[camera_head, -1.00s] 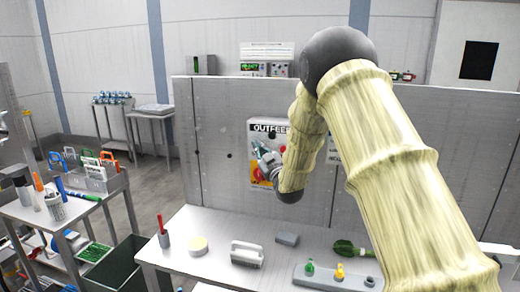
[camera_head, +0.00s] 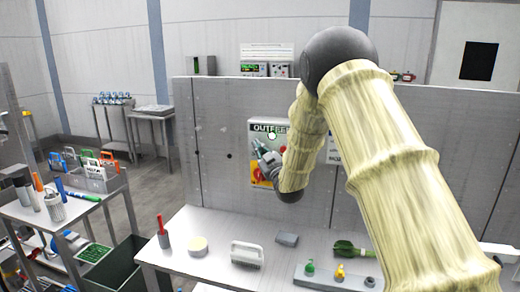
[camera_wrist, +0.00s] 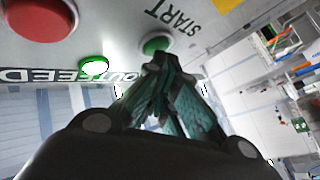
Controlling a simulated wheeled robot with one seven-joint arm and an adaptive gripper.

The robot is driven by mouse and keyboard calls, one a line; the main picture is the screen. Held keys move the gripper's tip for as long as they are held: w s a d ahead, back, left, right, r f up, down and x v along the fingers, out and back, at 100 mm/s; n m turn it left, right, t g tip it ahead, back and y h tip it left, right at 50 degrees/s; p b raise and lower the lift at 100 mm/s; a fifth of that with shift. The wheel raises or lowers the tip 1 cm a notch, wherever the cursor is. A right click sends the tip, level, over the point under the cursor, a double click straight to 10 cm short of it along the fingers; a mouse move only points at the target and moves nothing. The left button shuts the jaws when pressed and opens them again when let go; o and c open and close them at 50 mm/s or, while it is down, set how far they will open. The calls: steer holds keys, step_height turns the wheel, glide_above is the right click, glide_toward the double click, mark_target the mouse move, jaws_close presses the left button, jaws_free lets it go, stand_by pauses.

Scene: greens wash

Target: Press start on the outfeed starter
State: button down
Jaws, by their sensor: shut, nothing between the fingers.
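The outfeed starter (camera_head: 254,179) is a pale panel on the grey upright wall, partly hidden by my arm. Its green start button (camera_wrist: 154,44) sits beside the word START in the wrist view. A bright green lamp (camera_wrist: 95,66) glows near the OUTFEED lettering; it also shows in the head view (camera_head: 271,135). A large red button (camera_wrist: 38,14) is at the upper left of the wrist view. My gripper (camera_wrist: 168,64) is shut and empty, its fingertips just by the green button. I cannot tell whether they touch it.
A side table (camera_head: 35,215) stands at left.

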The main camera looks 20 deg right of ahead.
steer(key=shift+s+a, duration=0.4)
steer(key=shift+s, duration=0.2)
steer(key=s+a+b, duration=0.1)
steer(key=s, duration=0.1)
steer(key=s+a, duration=0.1)
steer(key=s, duration=0.1)
steer(key=shift+a+b, duration=0.4)
steer(key=shift+f, duration=0.1)
stand_by(0.7)
